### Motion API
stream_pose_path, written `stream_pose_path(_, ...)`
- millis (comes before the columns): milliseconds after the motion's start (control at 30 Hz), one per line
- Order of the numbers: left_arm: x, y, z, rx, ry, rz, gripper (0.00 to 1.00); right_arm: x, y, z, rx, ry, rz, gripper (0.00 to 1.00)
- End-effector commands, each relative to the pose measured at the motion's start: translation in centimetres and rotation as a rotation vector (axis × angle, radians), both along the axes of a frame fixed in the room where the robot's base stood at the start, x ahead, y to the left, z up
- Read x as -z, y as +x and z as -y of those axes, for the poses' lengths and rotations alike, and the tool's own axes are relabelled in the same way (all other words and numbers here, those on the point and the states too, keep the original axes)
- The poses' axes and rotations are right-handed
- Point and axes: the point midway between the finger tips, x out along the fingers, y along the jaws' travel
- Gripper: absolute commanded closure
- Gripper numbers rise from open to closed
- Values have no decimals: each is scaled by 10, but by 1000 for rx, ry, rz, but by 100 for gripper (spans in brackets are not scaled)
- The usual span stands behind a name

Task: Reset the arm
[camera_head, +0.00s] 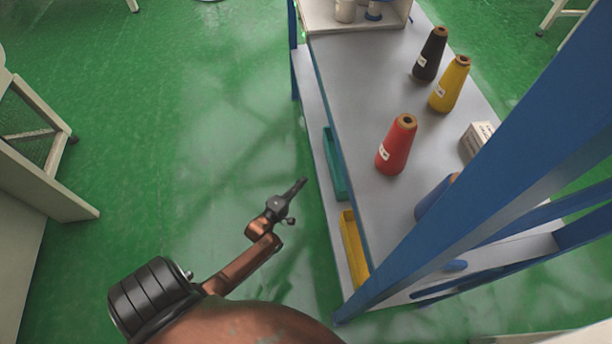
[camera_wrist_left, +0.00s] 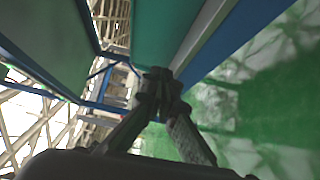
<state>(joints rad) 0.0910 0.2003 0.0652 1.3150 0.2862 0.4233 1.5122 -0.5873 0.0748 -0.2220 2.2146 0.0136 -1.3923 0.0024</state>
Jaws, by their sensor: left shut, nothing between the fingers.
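My left arm comes in from the bottom left of the head view. Its left gripper (camera_head: 303,181) is shut and empty, over the green floor just left of the grey workbench (camera_head: 338,70). In the left wrist view the fingertips (camera_wrist_left: 160,78) meet with nothing between them, and the bench's blue edge lies beyond them. My right gripper is not in the head view.
On the bench stand a red thread cone (camera_head: 397,146), a yellow cone (camera_head: 450,85), a black cone (camera_head: 430,55) and a small white box (camera_head: 477,140). A blue post (camera_head: 480,160) crosses the right side. Green floor (camera_head: 150,150) is open to the left.

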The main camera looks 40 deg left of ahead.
Motion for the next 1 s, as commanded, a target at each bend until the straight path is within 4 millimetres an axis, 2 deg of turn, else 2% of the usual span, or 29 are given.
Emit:
stream_pose_path(233, -1, -22, 4, 2, 0, 0, 100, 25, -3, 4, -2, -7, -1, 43)
stream_pose_path(567, 1, -25, 5, 3, 1, -2, 100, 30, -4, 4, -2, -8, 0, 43)
stream_pose_path(667, 9, -30, 11, 13, 29, -43, 100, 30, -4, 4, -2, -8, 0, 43)
stream_pose_path(767, 32, -46, 27, 50, 120, -160, 100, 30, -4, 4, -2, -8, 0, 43)
stream_pose_path(867, 67, -77, 52, 129, 272, -345, 100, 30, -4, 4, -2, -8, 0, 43)
stream_pose_path(967, 101, -123, 79, 249, 452, -547, 100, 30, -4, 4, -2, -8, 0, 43)
stream_pose_path(1000, 112, -143, 89, 306, 523, -623, 100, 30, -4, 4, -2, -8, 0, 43)
